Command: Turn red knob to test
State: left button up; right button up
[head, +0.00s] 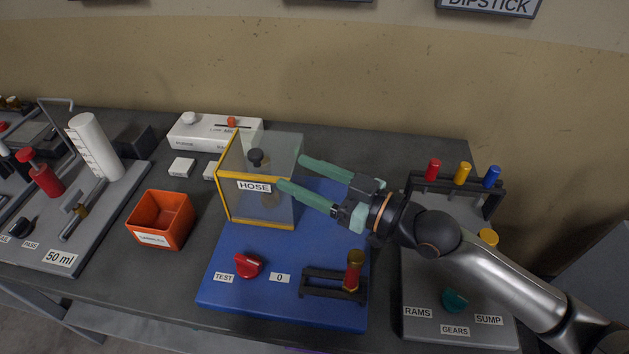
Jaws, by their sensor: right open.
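The red knob (249,265) sits on the front left of the blue board (235,300), between a label reading TEST (223,277) on its left and a label reading 0 (280,278) on its right. My right gripper (290,171) is open, its two green fingers pointing left at the right side of the clear box with the HOSE label (254,187). It is above and behind the red knob, apart from it. I cannot tell whether the fingers touch the box. My left gripper is not in view.
A small dark rack with a red and gold cylinder (353,272) stands right of the knob. An orange bin (161,219) stands to the left. A grey board with a teal knob (454,300) lies at right under my arm. The blue board in front of the box is mostly clear.

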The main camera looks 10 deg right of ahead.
aim_at(248, 266)
jog(key=k, duration=1)
